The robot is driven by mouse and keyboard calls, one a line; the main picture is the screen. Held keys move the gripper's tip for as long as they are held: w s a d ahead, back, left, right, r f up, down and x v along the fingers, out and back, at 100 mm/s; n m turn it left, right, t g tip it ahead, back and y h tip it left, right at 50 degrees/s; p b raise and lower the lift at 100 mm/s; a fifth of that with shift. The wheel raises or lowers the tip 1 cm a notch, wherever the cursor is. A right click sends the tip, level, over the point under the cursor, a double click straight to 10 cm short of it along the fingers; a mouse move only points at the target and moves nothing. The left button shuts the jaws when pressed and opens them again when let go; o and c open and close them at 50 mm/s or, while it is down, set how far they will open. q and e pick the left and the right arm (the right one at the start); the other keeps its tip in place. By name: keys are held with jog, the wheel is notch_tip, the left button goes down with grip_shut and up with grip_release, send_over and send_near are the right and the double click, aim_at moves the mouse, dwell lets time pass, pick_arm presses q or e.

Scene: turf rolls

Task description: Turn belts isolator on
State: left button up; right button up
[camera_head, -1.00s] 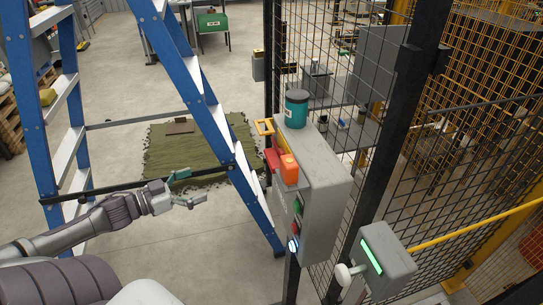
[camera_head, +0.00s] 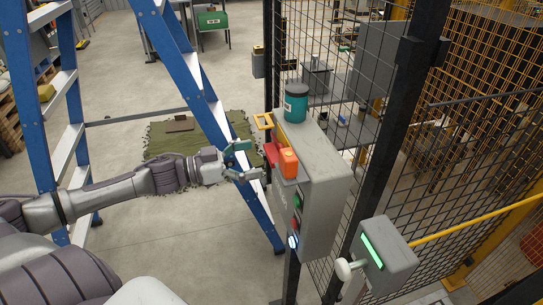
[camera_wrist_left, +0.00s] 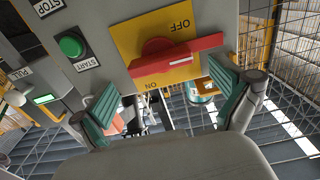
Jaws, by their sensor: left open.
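The isolator is a red handle (camera_wrist_left: 178,56) on a yellow plate (camera_wrist_left: 134,37) marked OFF and ON, on the face of a grey control box (camera_head: 325,190). In the left wrist view the handle lies nearly crosswise, slightly tilted, and the lettering is upside down. In the head view the handle (camera_head: 271,153) is partly hidden by the gripper. My left gripper (camera_head: 250,162) is open in front of the handle. Its two green fingers are spread to either side of the handle in the left wrist view (camera_wrist_left: 163,78); contact is not clear. My right gripper is not in view.
The box also carries an orange block (camera_head: 288,163), a teal container (camera_head: 296,103) on top, and a green START button (camera_wrist_left: 71,45). A blue stepladder (camera_head: 205,95) stands close by the left arm. Mesh fencing (camera_head: 460,120) rises behind the box.

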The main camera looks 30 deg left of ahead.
aim_at(267, 155)
pick_arm(q)
jog(key=x, duration=0.3)
jog(key=shift+r, duration=0.15)
jog(key=shift+x, duration=0.9)
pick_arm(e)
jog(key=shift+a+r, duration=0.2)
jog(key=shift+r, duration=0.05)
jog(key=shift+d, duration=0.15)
pick_arm(q)
jog(key=shift+c, duration=0.7)
jog(key=c, duration=0.9)
jog(key=shift+o, duration=0.2)
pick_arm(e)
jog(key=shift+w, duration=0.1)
